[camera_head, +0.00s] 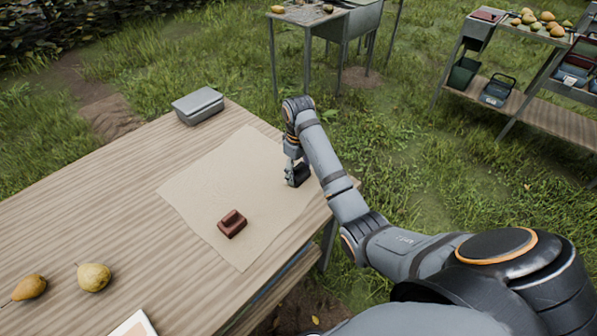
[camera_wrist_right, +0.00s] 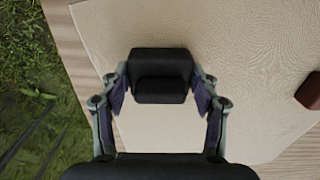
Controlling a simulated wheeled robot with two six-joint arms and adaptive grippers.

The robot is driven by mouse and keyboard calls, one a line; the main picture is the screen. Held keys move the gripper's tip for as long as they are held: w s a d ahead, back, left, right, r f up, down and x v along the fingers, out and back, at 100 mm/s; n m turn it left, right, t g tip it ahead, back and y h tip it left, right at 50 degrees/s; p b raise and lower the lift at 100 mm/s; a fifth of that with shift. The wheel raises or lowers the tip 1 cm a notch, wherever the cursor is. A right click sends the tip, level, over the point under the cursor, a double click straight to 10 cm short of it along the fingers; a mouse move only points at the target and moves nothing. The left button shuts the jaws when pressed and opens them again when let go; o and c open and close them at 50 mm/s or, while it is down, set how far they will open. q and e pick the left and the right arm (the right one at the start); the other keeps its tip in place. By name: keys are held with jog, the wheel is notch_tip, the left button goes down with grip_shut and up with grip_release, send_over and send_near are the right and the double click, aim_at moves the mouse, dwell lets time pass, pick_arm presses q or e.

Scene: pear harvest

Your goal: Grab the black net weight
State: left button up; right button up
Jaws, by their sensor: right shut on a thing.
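The black net weight (camera_wrist_right: 160,72) is a dark block with a raised grip, seen between the fingers in the right wrist view. In the head view the black net weight (camera_head: 299,175) shows at the right edge of the beige sheet, partly hidden by the gripper. My right gripper (camera_wrist_right: 160,92) is shut on it, with a finger on each side. In the head view my right gripper (camera_head: 293,172) points down over the sheet. I cannot tell whether the weight touches the sheet. My left gripper is not in view.
A red-brown weight (camera_head: 232,224) sits on the beige sheet (camera_head: 215,185). A grey case (camera_head: 198,106) lies at the table's far edge. Two pears (camera_head: 93,277) and a white card (camera_head: 134,325) lie at the near left. Shelves (camera_head: 515,105) stand on the grass at right.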

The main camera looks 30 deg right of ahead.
aim_at(298, 166)
notch_tip(298, 166, up, 4)
jog(key=p, duration=0.3)
jog(key=shift+r+p, duration=0.2)
jog(key=shift+p, duration=0.2)
jog(key=s+a+r+p, duration=0.3)
jog(key=s+r+p, duration=0.1)
jog(key=s+p, duration=0.2)
jog(key=s+a+r+p, duration=0.4)
jog(key=s+p, duration=0.2)
jog(key=p, duration=0.1)
jog(key=shift+r+p, duration=0.2)
jog(key=shift+p, duration=0.15)
